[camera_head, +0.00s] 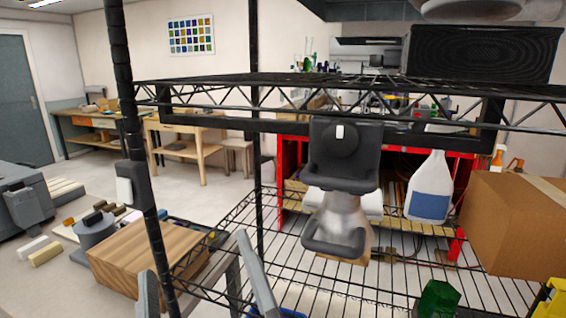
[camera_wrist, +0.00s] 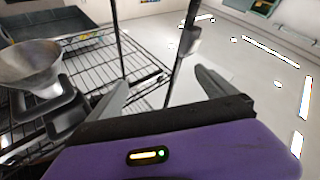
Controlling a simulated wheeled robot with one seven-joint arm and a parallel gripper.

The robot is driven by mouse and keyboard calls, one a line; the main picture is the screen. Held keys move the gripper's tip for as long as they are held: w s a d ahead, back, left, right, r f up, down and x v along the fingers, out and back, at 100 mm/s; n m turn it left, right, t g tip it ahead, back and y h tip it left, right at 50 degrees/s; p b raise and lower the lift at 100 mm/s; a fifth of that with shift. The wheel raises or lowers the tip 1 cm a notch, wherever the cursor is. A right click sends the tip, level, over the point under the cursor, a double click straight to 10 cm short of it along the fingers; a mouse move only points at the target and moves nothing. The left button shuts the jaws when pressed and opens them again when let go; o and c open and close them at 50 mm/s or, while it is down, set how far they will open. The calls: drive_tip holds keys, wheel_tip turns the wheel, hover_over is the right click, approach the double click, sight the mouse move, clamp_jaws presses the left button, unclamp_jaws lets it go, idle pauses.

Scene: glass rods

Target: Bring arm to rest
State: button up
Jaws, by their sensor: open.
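My gripper (camera_head: 194,256) shows low in the head view as two grey fingers spread apart. In the wrist view my gripper (camera_wrist: 163,76) is open, with its two fingers wide apart and nothing held. The fingers point toward a black shelf post (camera_wrist: 180,55) and the wire shelf (camera_wrist: 125,76). In the head view the post (camera_head: 148,215) also lies between the fingertips; how far it is from them I cannot tell. The rest of my arm is hidden in the head view.
A black stand (camera_head: 342,150) with a metal funnel (camera_head: 340,215) is on the wire rack, right of my gripper. A white jug (camera_head: 430,188) and cardboard box (camera_head: 515,220) stand farther right. A wooden block (camera_head: 150,258) is at left. Open floor (camera_wrist: 245,75) shows beyond the post.

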drive_tip(key=s+d+f+m+g+h, duration=0.1)
drive_tip(key=s+d+f, duration=0.3)
drive_tip(key=d+f, duration=0.4)
drive_tip(key=s+d+f+m, duration=0.2)
drive_tip(key=s+d+f, duration=0.3)
drive_tip(key=d+f, duration=0.3)
drive_tip(key=s+d+f+m+g+h, duration=0.2)
drive_tip(key=s+d+f+m+h, duration=0.1)
drive_tip(key=s+d+f, duration=0.3)
drive_tip(key=s+d+f+m+g+h, duration=0.2)
drive_tip(key=s+d+f+h, duration=0.3)
drive_tip(key=s, duration=0.6)
wheel_tip(320, 180, down, 2)
drive_tip(key=shift+s+d+f+m+g, duration=0.1)
drive_tip(key=shift+s+d+m+g, duration=0.2)
drive_tip(key=shift+d, duration=0.8)
drive_tip(key=shift+w, duration=0.1)
drive_tip(key=shift+c, duration=0.5)
